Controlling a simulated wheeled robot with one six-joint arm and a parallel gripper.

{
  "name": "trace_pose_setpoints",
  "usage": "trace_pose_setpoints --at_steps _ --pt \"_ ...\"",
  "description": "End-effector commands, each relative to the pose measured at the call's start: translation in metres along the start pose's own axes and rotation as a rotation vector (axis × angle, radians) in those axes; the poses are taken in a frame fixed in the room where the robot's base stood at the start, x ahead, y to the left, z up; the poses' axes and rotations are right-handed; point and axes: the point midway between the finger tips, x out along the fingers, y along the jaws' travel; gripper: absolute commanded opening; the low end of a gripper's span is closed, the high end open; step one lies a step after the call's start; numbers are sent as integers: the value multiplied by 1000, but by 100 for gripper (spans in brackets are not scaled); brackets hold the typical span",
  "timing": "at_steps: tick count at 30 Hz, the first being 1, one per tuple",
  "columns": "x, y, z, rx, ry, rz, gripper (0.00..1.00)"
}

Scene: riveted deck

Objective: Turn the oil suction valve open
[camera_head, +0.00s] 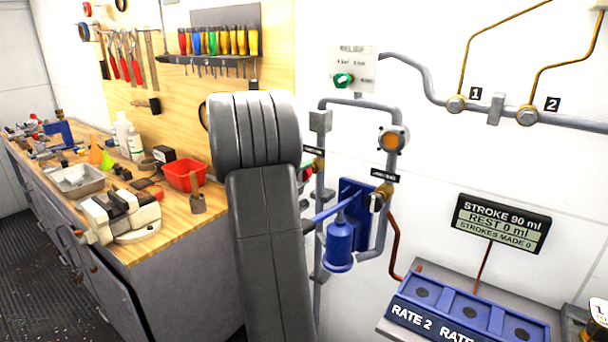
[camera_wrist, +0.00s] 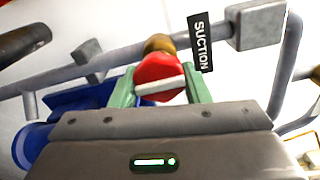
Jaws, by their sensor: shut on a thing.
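The oil suction valve shows in the wrist view as a red knob (camera_wrist: 158,74) with a pale bar across its face, on a brass body (camera_wrist: 160,45). A black label (camera_wrist: 202,42) reading SUCTION is beside it. My gripper (camera_wrist: 158,85) has its two green fingers on either side of the red knob and is shut on it. The pale bar lies nearly level in the wrist picture, slightly tilted. In the head view my arm hides most of the suction valve and gripper; the brass valve body (camera_head: 318,165) shows at the arm's right edge.
A blue hand pump (camera_head: 340,240) and a second brass valve (camera_head: 383,192) are right of my arm. Grey pipes run around them. A blue tray (camera_head: 465,318) and a display (camera_head: 500,222) reading "STROKES MADE 0" are at right. A workbench (camera_head: 200,222) with tools stands left.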

Motion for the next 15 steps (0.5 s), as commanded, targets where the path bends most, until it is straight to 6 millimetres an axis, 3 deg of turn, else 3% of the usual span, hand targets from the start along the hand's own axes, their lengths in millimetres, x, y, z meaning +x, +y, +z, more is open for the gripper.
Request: trace_pose_setpoints --at_steps 7,8,10,15 --pt "0 -1 1 -1 -2 -1 20" --pt "0 -1 1 -1 -2 -1 49" --pt "0 -1 1 -1 -2 -1 62" --pt "0 0 0 0 -1 0 65"
